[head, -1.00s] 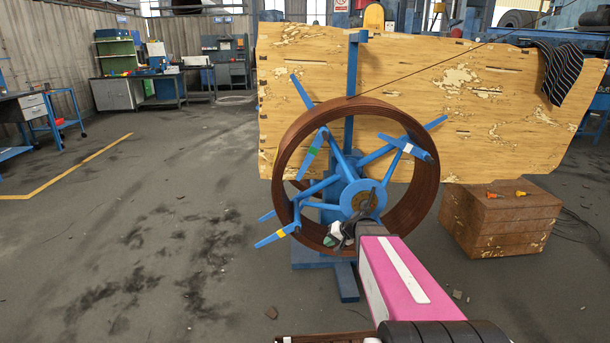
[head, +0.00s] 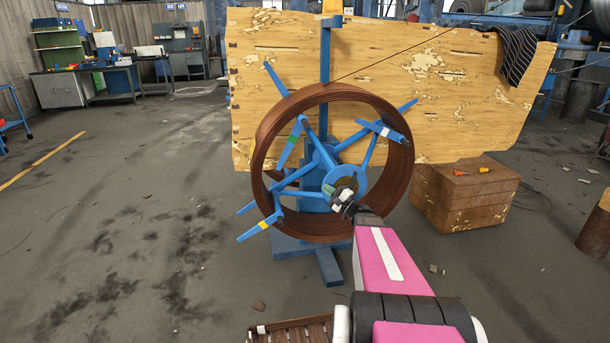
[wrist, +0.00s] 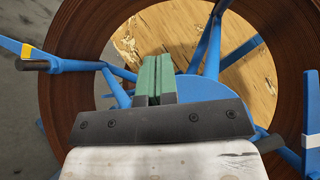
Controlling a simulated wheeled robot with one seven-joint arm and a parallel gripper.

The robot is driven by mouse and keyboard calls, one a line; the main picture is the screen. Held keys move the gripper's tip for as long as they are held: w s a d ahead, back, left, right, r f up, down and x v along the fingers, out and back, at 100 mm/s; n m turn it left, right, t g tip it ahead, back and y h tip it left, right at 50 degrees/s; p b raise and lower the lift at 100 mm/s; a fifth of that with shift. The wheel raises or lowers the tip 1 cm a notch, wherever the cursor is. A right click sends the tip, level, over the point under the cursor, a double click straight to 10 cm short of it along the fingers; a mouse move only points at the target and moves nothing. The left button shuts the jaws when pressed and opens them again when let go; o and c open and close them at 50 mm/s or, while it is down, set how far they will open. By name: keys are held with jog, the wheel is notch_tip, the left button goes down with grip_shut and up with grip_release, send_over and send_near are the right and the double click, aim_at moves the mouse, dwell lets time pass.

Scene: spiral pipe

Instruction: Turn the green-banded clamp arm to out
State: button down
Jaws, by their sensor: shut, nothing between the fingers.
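The green-banded clamp arm (head: 291,142) is a short blue bar with a green band, at the upper left of the brown coil in the head view. It slants from upper right to lower left at the coil's inner side. I cannot make out its green band in the wrist view. My gripper (head: 345,196) is in front of the blue hub (head: 349,178), below and right of that arm and apart from it. In the wrist view, my gripper's green fingers (wrist: 154,78) are together and empty, with the hub behind them.
The brown coil (head: 403,178) surrounds the blue spokes. A yellow-banded arm (head: 262,226) points outward at lower left; a white-banded arm (head: 383,130) is at upper right. A wooden panel (head: 440,100) stands behind, a brown crate (head: 462,205) right. Floor at left is clear.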

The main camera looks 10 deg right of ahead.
send_near(282, 159)
jog(key=w+a+r, duration=0.2)
jog(key=w, duration=0.4)
jog(key=shift+s+d, duration=0.1)
dwell(0.4)
jog(key=shift+a+r, duration=0.25)
jog(key=shift+a, duration=0.5)
jog(key=shift+a+r, duration=0.2)
jog(key=shift+a, duration=0.55)
jog(key=shift+a+r, duration=0.65)
jog(key=shift+a, duration=0.3)
jog(key=shift+a+r, duration=0.7)
jog(key=shift+a, duration=0.25)
jog(key=shift+a+r, duration=0.65)
jog(key=shift+a, duration=0.35)
